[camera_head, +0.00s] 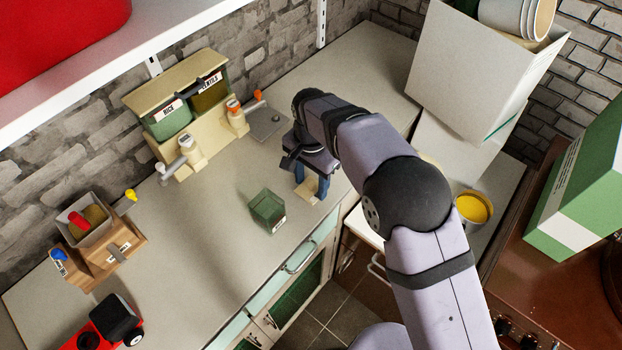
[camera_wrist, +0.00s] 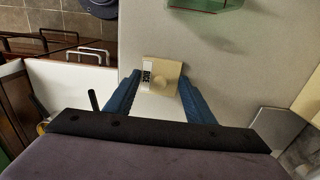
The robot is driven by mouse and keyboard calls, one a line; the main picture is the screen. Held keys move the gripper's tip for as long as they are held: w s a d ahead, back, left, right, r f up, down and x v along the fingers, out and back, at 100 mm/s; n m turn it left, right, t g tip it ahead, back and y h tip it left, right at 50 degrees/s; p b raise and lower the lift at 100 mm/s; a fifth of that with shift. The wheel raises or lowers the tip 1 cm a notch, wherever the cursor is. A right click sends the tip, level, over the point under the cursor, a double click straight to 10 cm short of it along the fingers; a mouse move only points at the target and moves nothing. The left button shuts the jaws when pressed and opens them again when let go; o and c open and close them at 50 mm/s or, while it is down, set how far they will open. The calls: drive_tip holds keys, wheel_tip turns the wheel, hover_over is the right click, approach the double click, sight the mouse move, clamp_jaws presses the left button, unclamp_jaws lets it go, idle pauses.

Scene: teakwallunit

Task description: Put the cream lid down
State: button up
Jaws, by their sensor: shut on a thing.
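The cream lid (camera_head: 309,193) is a small square plate with a label. In the wrist view the lid (camera_wrist: 166,73) shows a round knob and a label reading RICE. My gripper (camera_head: 311,183) points down over the counter near its front edge, its two blue fingers on either side of the lid. In the wrist view my gripper (camera_wrist: 160,90) is shut on the lid. Whether the lid touches the counter I cannot tell. An open green see-through box (camera_head: 267,211) stands on the counter left of my gripper; its edge shows in the wrist view (camera_wrist: 205,5).
A cream dispenser (camera_head: 210,125) with RICE and LENTILS bins stands against the brick wall. A wooden holder (camera_head: 105,262) and a red-and-black object (camera_head: 110,325) are at the left. The grey counter (camera_head: 205,225) is clear around the green box.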

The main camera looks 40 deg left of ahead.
sight(312, 184)
drive_tip(key=shift+f, duration=0.25)
drive_tip(key=o, duration=1)
drive_tip(key=shift+r, duration=0.1)
wheel_tip(312, 184, up, 12)
drive_tip(key=b, duration=0.2)
drive_tip(key=shift+r+b, duration=0.2)
drive_tip(key=shift+b, duration=0.2)
